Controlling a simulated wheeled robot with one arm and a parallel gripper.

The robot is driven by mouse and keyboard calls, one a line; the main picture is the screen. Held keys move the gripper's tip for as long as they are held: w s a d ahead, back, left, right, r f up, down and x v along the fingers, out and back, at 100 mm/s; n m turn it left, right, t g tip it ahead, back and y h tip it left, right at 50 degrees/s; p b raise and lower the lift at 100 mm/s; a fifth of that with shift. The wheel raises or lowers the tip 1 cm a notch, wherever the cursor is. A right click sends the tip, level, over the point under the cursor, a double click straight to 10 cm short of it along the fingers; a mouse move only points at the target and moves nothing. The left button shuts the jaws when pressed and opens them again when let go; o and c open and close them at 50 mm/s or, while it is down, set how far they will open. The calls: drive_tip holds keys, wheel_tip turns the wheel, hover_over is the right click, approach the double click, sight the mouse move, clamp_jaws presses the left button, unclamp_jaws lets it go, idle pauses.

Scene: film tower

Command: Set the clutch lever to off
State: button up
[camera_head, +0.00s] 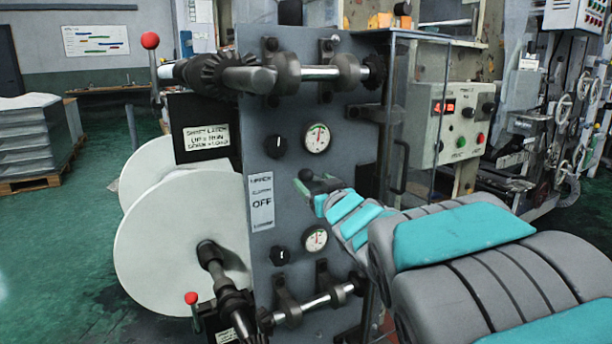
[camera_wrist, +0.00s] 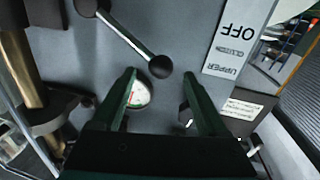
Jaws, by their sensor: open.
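The clutch lever (camera_wrist: 124,36) shows in the wrist view as a light rod with a black ball knob (camera_wrist: 160,67) and a dark pivot at the top left. The rod slants from the pivot toward the label plate (camera_wrist: 232,38), its knob on the UPPER side of the word OFF. The plate also shows upright on the grey panel in the head view (camera_head: 261,202). My gripper (camera_wrist: 159,75) is open, one finger on each side of the knob in the picture; contact cannot be told. In the head view my gripper (camera_head: 316,184) is at the panel and the lever is hard to make out.
Pressure gauges (camera_head: 316,138) and black dials (camera_head: 280,146) sit on the panel (camera_head: 262,110). Rollers project above and below. Red-knobbed levers (camera_head: 150,41) and large white film rolls (camera_head: 180,248) stand left. A glass-sided guard and control box (camera_head: 452,125) are right of the panel.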

sight(309, 179)
drive_tip(key=shift+x, duration=2.55)
drive_tip(key=shift+f, duration=0.1)
clamp_jaws()
drive_tip(key=shift+f, duration=0.1)
